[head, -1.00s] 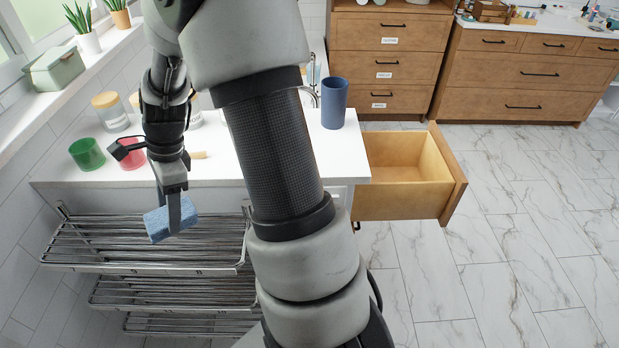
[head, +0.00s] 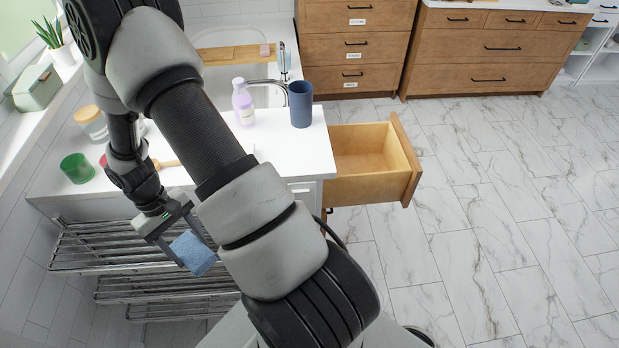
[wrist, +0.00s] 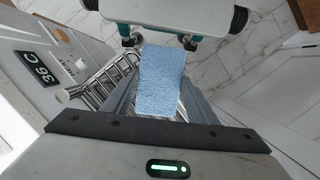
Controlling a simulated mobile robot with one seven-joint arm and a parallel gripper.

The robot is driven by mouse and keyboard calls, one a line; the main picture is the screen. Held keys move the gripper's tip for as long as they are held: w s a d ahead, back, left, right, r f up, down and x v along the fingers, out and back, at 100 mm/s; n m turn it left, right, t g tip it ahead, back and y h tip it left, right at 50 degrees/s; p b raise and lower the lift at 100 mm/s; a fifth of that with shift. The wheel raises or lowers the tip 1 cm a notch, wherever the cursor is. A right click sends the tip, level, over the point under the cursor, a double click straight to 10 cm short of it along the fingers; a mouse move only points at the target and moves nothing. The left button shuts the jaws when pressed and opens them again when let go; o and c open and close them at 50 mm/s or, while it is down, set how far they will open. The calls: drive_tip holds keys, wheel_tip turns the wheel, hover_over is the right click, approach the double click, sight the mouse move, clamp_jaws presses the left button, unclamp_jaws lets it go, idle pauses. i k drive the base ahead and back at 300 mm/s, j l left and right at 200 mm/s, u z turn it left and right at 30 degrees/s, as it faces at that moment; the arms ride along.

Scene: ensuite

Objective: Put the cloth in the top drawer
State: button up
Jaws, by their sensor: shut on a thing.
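A blue cloth (head: 193,253), small and block-like, is held in my gripper (head: 182,238) over the wire rack at the left of the head view. My gripper is shut on it. In the wrist view the cloth (wrist: 162,82) sits between the two fingers. The open wooden drawer (head: 408,160) is under the right end of the white counter in the head view, to the right of my gripper and apart from it. The drawer looks empty from here.
The white counter (head: 290,150) bears a blue cup (head: 300,104), a purple bottle (head: 243,102) and a green glass (head: 77,168). A wire rack (head: 90,247) stands below its left part. Wooden cabinets (head: 500,55) line the back. The marble floor (head: 500,230) at right is clear.

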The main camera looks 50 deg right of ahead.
sight(357, 172)
drive_tip(key=k+l, duration=0.15)
drive_tip(key=k, duration=0.2)
drive_tip(key=k+l+u, duration=0.15)
drive_tip(key=k, duration=0.25)
drive_tip(key=k+l+u, duration=0.1)
drive_tip(key=k+l, duration=0.15)
drive_tip(key=l, duration=0.15)
drive_tip(key=k+l+u, duration=0.1)
drive_tip(key=k+l, duration=0.25)
drive_tip(key=l, duration=0.25)
drive_tip(key=k+l+u, duration=0.15)
drive_tip(key=l, duration=0.2)
drive_tip(key=k+l, duration=0.15)
drive_tip(key=l, duration=0.15)
drive_tip(key=k+l, duration=0.1)
drive_tip(key=l, duration=0.25)
drive_tip(key=k+l+u, duration=0.15)
drive_tip(key=l, duration=0.55)
drive_tip(key=k+l+u, duration=0.1)
drive_tip(key=l, duration=0.2)
drive_tip(key=k+l, duration=0.2)
drive_tip(key=l, duration=0.15)
drive_tip(key=i+u, duration=0.1)
drive_tip(key=i, duration=0.75)
